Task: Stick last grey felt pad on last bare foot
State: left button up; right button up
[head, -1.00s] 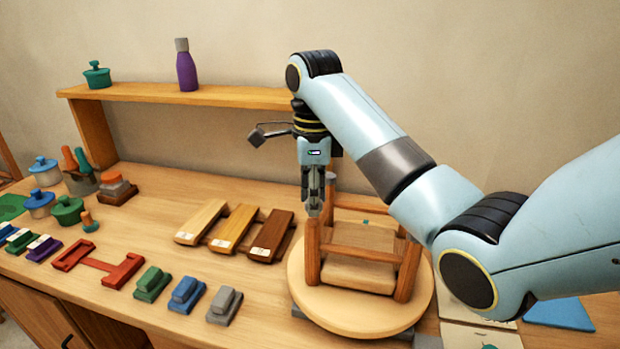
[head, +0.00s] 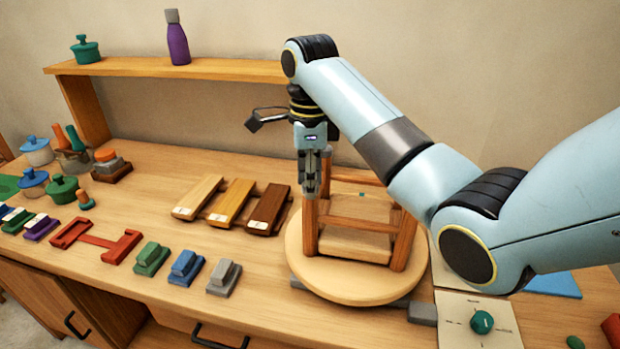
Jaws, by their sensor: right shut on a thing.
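A wooden stool (head: 361,242) rests upside down on a round pale turntable (head: 350,288), its legs pointing up. My right gripper (head: 311,192) points straight down at the top of the front left leg (head: 311,230). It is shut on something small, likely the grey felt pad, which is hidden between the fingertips. I cannot tell whether the pad touches the foot. The front right leg (head: 403,242) stands clear of the gripper, and the back right leg is hidden behind my right arm. My left gripper is not in view.
Three wooden sample boards (head: 233,206) lie left of the turntable. Green, blue and grey blocks (head: 223,278) line the front, near a red frame (head: 97,242). A shelf (head: 180,67) stands behind. A card with a green knob (head: 481,322) lies at front right.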

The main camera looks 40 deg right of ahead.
jog(key=shift+f, duration=0.2)
dwell(0.4)
jog(key=o, duration=1.1)
